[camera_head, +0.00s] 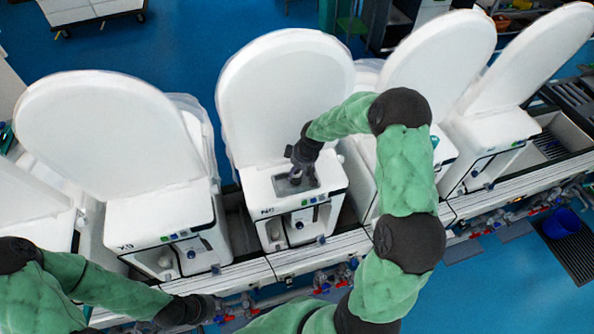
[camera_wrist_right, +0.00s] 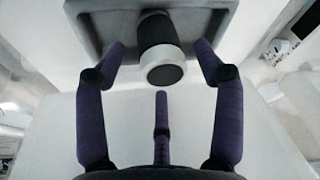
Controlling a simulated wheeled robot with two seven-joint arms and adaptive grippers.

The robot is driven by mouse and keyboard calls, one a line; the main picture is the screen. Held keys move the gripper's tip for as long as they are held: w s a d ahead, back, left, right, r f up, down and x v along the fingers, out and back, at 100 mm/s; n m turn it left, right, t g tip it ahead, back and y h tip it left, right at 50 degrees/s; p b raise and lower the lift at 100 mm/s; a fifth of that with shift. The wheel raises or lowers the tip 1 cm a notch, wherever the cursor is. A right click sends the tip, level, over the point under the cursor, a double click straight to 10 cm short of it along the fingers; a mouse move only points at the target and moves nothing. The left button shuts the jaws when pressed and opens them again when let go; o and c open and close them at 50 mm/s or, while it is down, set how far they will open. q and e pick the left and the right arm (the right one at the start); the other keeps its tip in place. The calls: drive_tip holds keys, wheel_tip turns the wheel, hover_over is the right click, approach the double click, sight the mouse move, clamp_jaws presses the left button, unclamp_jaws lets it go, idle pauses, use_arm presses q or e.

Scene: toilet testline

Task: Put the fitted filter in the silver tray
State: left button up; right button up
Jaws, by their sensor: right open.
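The filter (camera_wrist_right: 164,72) is a dark cylinder with a pale grey band, seen in the right wrist view at the grey recess of the middle toilet unit. That recess (camera_head: 311,181), a silver-grey tray-like hollow in the unit's top, also shows in the right wrist view (camera_wrist_right: 88,18). My right gripper (camera_head: 296,177) is over it, pointing down; in the wrist view its fingers (camera_wrist_right: 161,62) are spread around the filter with gaps on both sides. In the head view the gripper hides the filter. My left gripper (camera_head: 205,309) is low at the left; its fingers are unclear.
White toilet units with raised lids stand in a row; one (camera_head: 160,215) is left of the middle unit and others are to the right. Pipes and red valves (camera_head: 340,278) run along the front. A blue bucket (camera_head: 561,223) is at the far right.

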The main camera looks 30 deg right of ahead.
drive_tip(key=b+v, duration=0.1)
drive_tip(key=v, duration=1)
drive_tip(key=shift+s, duration=0.1)
